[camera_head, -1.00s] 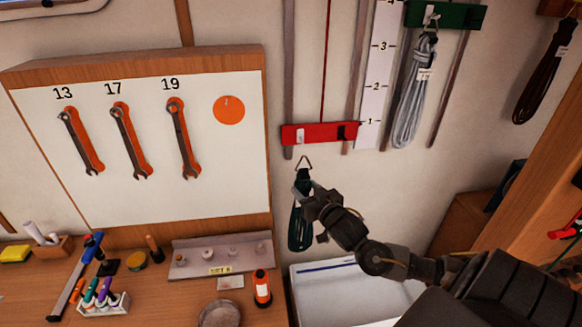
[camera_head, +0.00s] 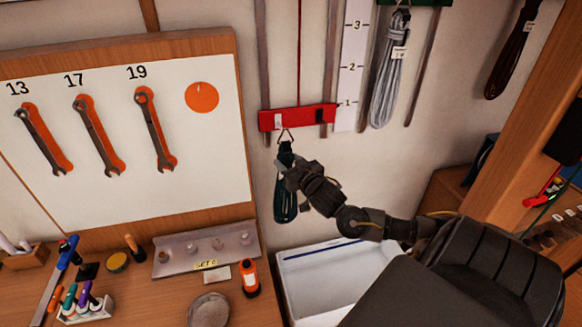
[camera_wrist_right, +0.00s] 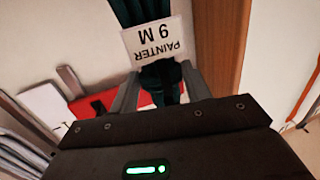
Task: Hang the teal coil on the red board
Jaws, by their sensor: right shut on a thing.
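The red board (camera_head: 303,118) is on the wall, with a white hook (camera_head: 278,121) at its left and a dark hook near its right end. The teal coil (camera_head: 286,204) hangs upright below its left part. The coil's triangular ring (camera_head: 286,134) is at the board's lower edge, under the white hook; I cannot tell whether they touch. My right gripper (camera_head: 287,166) is shut on the coil's top. The right wrist view shows the coil (camera_wrist_right: 150,75) between the fingers, its "PAINTER 9 M" tag (camera_wrist_right: 155,42), and part of the red board (camera_wrist_right: 88,104). My left gripper is out of view.
A grey coil (camera_head: 389,80) hangs from a green board (camera_head: 417,2) at the upper right. A wrench panel (camera_head: 215,150) stands at left. A white bin (camera_head: 310,270) is below the coil. A wooden shelf unit (camera_head: 520,120) stands at right.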

